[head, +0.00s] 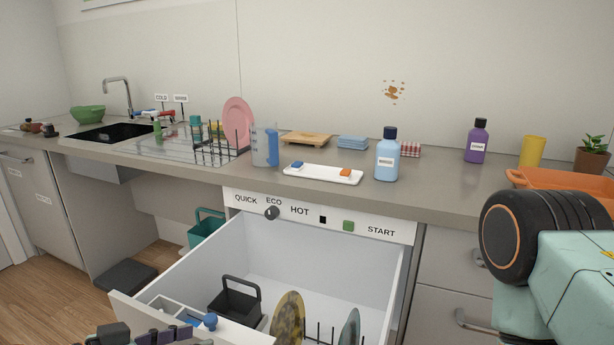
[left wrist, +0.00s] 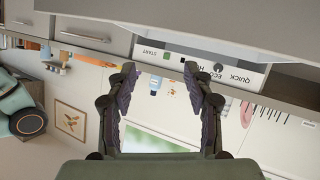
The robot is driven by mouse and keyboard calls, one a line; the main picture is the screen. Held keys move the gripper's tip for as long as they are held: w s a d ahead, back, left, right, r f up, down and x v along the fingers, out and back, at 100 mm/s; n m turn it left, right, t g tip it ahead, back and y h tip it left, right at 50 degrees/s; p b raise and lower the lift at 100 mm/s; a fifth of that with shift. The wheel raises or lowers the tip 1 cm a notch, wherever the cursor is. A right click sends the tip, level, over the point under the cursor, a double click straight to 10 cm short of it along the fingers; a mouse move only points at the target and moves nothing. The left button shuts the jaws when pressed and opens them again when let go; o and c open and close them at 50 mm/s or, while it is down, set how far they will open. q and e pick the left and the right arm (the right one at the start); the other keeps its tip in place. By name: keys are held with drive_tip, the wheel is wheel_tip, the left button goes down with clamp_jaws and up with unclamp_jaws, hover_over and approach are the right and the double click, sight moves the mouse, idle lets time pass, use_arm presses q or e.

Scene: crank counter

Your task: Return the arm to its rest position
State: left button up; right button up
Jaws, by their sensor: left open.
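My left gripper (left wrist: 160,72) is open and empty in the left wrist view, its two dark, purple-padded fingers apart. Its picture of the room is upside down. In the head view, dark and purple parts of my left gripper show at the bottom left edge, in front of the open dishwasher drawer (head: 270,270); its fingertips are not clear there. My right arm (head: 575,280) shows at the right of the head view as a pale green link with a round black joint. I do not make out the right gripper.
The drawer holds a black basket (head: 235,302), a speckled plate (head: 288,318) and a grey plate (head: 349,328). The control panel (head: 320,217) runs above it. A blue bottle (head: 386,160), a white tray (head: 322,174) and an orange tray (head: 565,180) stand on the counter.

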use_arm(q)
drive_tip(key=s+a+f+n+g+y, duration=0.2)
drive_tip(key=s+f+n+g+y, duration=0.35)
drive_tip(key=f, duration=0.75)
drive_tip(key=s+f+g+y, duration=0.1)
drive_tip(key=s+f, duration=0.2)
drive_tip(key=s, duration=0.3)
drive_tip(key=s+a+f+g+y, duration=0.1)
drive_tip(key=s+f, duration=0.2)
drive_tip(key=s, duration=0.4)
drive_tip(key=s+f+n+g+y, duration=0.1)
drive_tip(key=s+f+g+y, duration=0.1)
drive_tip(key=s+f, duration=0.2)
drive_tip(key=s, duration=0.3)
drive_tip(key=shift+s+a, duration=0.15)
drive_tip(key=shift+a, duration=0.15)
drive_tip(key=shift+c, duration=0.2)
